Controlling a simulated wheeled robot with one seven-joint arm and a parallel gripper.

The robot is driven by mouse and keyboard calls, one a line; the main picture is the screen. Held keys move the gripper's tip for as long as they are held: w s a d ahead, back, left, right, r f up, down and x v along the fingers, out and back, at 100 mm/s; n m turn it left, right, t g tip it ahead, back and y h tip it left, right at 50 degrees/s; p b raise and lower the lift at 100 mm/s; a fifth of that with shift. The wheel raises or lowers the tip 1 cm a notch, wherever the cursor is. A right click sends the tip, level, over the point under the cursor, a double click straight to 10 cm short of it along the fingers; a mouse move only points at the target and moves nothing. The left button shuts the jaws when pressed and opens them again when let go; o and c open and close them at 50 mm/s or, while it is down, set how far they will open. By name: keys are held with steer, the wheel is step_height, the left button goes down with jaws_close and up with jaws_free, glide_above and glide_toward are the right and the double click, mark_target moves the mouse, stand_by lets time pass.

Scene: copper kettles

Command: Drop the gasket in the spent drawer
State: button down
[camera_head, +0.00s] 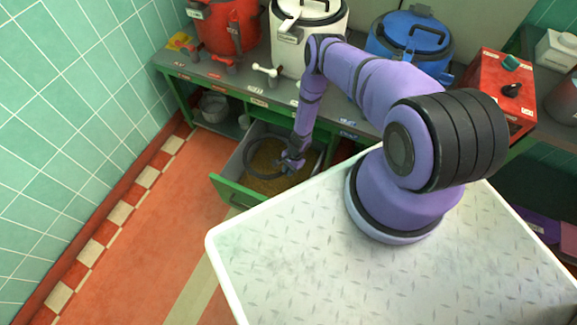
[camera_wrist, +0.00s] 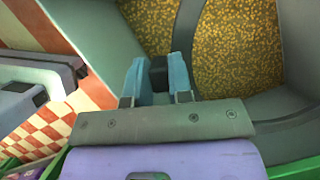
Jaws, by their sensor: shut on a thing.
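The gasket is a large dark ring (camera_head: 249,160). It shows inside the open drawer (camera_head: 238,193), which has a green front and grey walls. My gripper (camera_head: 291,165) reaches down into the drawer and is shut on the ring. In the wrist view, my gripper's blue fingers (camera_wrist: 157,75) pinch a dark piece of the gasket (camera_wrist: 158,72), and a wide dark curve sweeps to the right. The drawer's bottom is a speckled yellow-brown. I cannot tell whether the ring touches it. No label on this drawer is readable.
The grey counter (camera_head: 240,85) above carries a red kettle (camera_head: 228,25), a white kettle (camera_head: 308,40) and a blue kettle (camera_head: 410,40). A red control box (camera_head: 495,90) stands to the right. A metal pot (camera_head: 214,106) sits on the shelf left of the drawer. Red floor lies open in front.

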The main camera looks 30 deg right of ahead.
step_height(320, 180, down, 6)
steer(key=shift+f, duration=0.25)
stand_by(0.4)
steer(key=c, duration=0.9)
jaws_free()
steer(key=shift+c, duration=0.2)
steer(key=shift+r, duration=0.1)
steer(key=v, duration=1)
steer(key=shift+r, duration=0.3)
steer(key=shift+w+d, duration=0.1)
steer(key=shift+d, duration=0.05)
